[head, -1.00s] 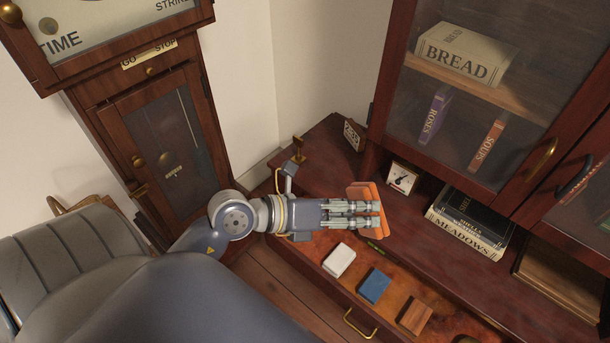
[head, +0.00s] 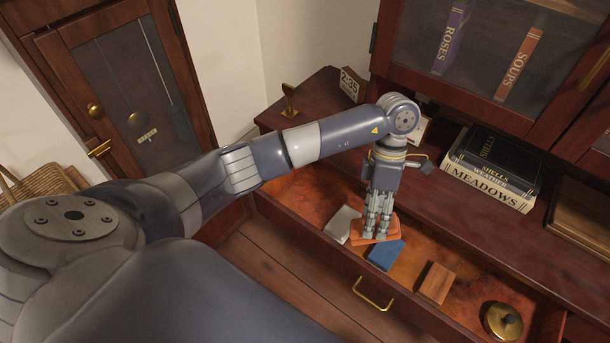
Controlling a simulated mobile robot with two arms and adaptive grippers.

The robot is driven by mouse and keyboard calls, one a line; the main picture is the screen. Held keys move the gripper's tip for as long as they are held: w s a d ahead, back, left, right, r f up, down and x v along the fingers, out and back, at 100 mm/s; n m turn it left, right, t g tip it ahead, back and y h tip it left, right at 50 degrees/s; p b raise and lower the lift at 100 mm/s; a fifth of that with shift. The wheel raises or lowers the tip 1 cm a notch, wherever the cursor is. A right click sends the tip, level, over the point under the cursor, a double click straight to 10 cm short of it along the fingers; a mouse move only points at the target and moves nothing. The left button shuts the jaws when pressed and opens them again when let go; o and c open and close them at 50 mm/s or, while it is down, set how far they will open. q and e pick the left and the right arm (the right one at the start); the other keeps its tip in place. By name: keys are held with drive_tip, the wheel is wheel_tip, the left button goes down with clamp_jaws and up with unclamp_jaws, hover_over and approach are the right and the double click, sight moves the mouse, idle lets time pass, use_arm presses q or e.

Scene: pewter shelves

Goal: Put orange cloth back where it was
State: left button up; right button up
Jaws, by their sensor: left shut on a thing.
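The orange cloth (head: 365,238) is a folded pad at the fingertips of my left gripper (head: 376,232). The gripper points down and is shut on it, over the open drawer (head: 310,201). The cloth is between a white block (head: 342,224) on its left and a blue block (head: 386,255) on its right. It overlaps both in the picture; I cannot tell whether it touches the drawer floor. My right gripper is out of view.
The drawer also holds a wooden block (head: 436,283) and a round brass-knobbed lid (head: 502,321). A glass-doored cabinet (head: 500,50) rises above. A brass handle (head: 373,294) is on the drawer front.

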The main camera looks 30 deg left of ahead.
use_arm(q)
drive_tip(key=w+a+f+m+t+y+b, duration=0.25)
drive_tip(key=a+b, duration=0.35)
drive_tip(key=a, duration=0.5)
drive_tip(key=w+a+f+m+t+y+b, duration=0.2)
drive_tip(key=w+a+f+m+y+b, duration=0.3)
drive_tip(key=a, duration=0.6)
drive_tip(key=shift+n+h, duration=0.55)
drive_tip(key=shift+n, duration=0.4)
drive_tip(key=f, duration=0.1)
drive_tip(key=s+f+b, duration=0.1)
drive_tip(key=f, duration=0.2)
drive_tip(key=shift+s+f+b, duration=0.15)
drive_tip(key=shift+s+b, duration=0.15)
drive_tip(key=shift+b, duration=0.1)
drive_tip(key=shift+f+b, duration=0.4)
drive_tip(key=shift+f, duration=1.8)
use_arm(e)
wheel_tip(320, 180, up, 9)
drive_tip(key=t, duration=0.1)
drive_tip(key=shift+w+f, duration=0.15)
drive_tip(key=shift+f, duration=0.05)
use_arm(q)
drive_tip(key=o, duration=1)
